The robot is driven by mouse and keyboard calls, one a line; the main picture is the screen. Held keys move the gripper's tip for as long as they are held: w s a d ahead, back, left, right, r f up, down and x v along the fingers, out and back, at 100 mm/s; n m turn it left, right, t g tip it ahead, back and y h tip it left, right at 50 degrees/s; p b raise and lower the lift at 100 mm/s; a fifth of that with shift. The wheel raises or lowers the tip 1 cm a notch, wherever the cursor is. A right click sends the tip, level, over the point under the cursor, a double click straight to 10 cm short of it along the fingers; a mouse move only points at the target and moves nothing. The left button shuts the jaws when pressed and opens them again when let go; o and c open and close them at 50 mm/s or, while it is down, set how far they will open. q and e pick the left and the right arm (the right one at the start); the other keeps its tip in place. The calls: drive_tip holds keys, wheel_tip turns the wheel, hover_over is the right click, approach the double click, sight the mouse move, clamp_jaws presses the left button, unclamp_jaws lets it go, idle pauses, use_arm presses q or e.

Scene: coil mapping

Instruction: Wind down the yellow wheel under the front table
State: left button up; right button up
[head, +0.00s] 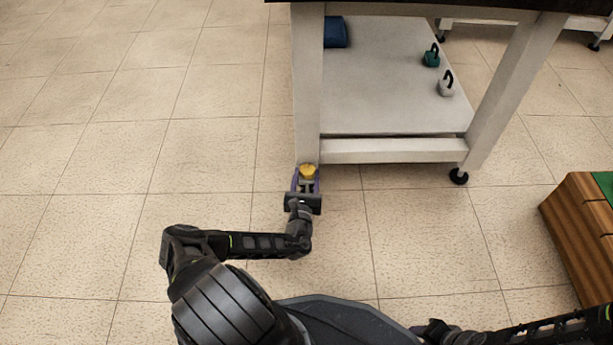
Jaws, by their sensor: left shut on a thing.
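The yellow wheel (308,170) is at the foot of the front table's left near leg, close to the floor. The front table (395,150) has white legs, a dark top and a low white shelf. My left gripper (307,178) reaches forward to that foot, with its fingers on both sides of the yellow wheel, shut on it. The underside of the wheel and the leg's foot are hidden by the gripper. My right arm shows at the lower right edge, but its gripper is out of view.
A blue box (335,32), a green weight (431,57) and a grey weight (446,84) are on the low shelf. A black caster (458,176) is under the right near leg. A wooden cabinet (580,235) stands at the right. The tiled floor at left is clear.

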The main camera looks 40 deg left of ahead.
use_arm(q)
drive_tip(key=shift+a+r+m+t+h+p, duration=0.15)
drive_tip(key=shift+m+t+h+p, duration=0.1)
drive_tip(key=shift+m+h, duration=0.2)
drive_tip(key=shift+a+r+m+t+h+p, duration=0.1)
drive_tip(key=shift+m+t+h+p, duration=0.2)
drive_tip(key=shift+h, duration=0.25)
drive_tip(key=shift+a+f+m+t+h, duration=0.15)
drive_tip(key=shift+m+t+h, duration=0.1)
drive_tip(key=shift+m+h, duration=0.55)
drive_tip(key=shift+s+f+m+h+b, duration=0.15)
drive_tip(key=shift+m+h+b, duration=0.2)
drive_tip(key=shift+h, duration=0.45)
drive_tip(key=shift+a+m+t+h, duration=0.1)
drive_tip(key=shift+m+t+h, duration=0.35)
drive_tip(key=shift+h, duration=0.55)
drive_tip(key=o, duration=1.4)
drive_tip(key=shift+c, duration=0.2)
drive_tip(key=shift+s, duration=0.1)
